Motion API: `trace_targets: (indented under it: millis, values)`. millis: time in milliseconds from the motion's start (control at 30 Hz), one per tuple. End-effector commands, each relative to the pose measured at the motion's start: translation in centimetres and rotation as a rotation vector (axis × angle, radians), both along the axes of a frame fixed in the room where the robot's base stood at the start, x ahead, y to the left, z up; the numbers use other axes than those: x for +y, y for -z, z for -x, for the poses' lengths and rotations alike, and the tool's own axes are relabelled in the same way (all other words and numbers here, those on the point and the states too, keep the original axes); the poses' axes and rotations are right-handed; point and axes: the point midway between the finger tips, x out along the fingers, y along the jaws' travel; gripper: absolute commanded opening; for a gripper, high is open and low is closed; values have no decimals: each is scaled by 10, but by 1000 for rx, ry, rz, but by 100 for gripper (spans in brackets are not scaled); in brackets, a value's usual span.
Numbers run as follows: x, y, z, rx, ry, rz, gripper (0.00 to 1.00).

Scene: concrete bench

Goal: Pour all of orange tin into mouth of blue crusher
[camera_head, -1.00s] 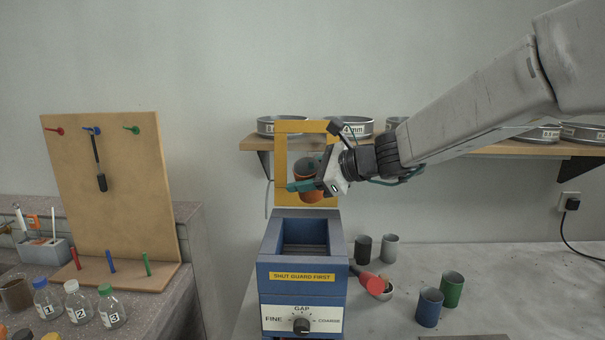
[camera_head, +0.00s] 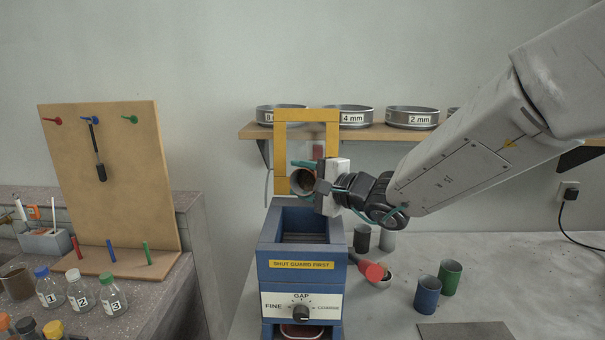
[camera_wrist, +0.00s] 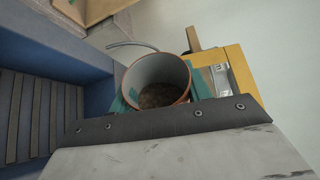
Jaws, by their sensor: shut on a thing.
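My gripper (camera_head: 318,180) is shut on the orange tin (camera_head: 302,181), above the back part of the blue crusher (camera_head: 275,249). The tin is tilted, with its open end toward the head camera. In the wrist view the tin (camera_wrist: 158,82) shows its pale inside, with dark brown contents at the bottom. The crusher's open mouth (camera_head: 305,238) is below and a little in front of the tin. In the wrist view the crusher's ribbed inside (camera_wrist: 38,115) lies to the left of the tin. The yellow guard frame (camera_head: 306,114) stands raised behind the tin.
A shelf (camera_head: 255,131) with sieves is behind. A pegboard (camera_head: 110,190) and bottles (camera_head: 113,293) are at left.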

Motion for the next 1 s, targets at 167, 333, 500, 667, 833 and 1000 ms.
trace_targets:
  millis: [167, 333, 500, 667, 833, 1000]
  values:
    - [2, 5, 5, -178, 1, 56, 20]
    - [4, 3, 11, -388, 0, 124, 20]
    - [5, 0, 16, -535, 1, 171, 20]
    - [6, -3, 19, -614, 1, 195, 20]
    - [6, -4, 20, -640, 0, 205, 20]
    - [6, -4, 20, -640, 0, 206, 20]
